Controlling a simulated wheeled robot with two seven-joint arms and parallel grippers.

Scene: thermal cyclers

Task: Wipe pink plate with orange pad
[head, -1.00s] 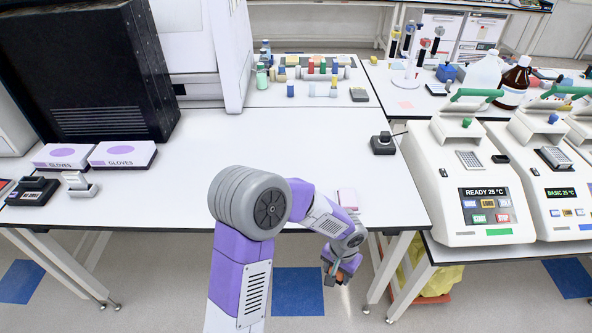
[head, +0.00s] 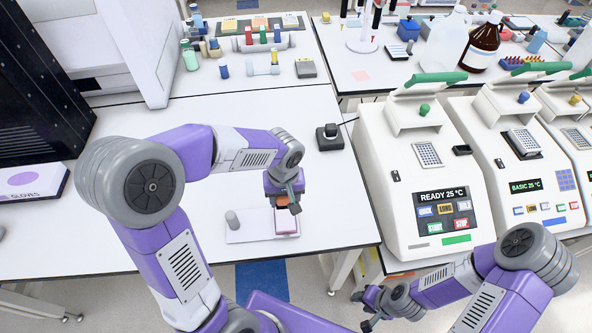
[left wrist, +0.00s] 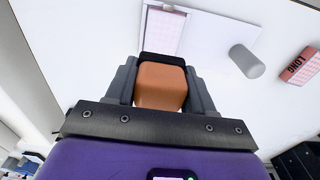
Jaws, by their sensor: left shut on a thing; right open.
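The pink plate (head: 288,224) lies near the front edge of the white table, on the right end of a pale flat mat (head: 248,235). My left gripper (head: 285,204) is shut on the orange pad (head: 280,201) and is over the table at the plate's back edge. In the left wrist view the orange pad (left wrist: 160,84) sits between both fingers, and the pale plate (left wrist: 163,30) shows just beyond it. I cannot tell whether the pad touches the plate. My right gripper (head: 364,311) is open and empty, low in front of the table edge.
A grey cylinder (head: 232,219) stands on the mat left of the plate. A small black device (head: 329,137) sits farther back. Thermal cyclers (head: 434,180) stand on the right bench. A glove box (head: 32,184) is at the left. The table's middle is mostly clear.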

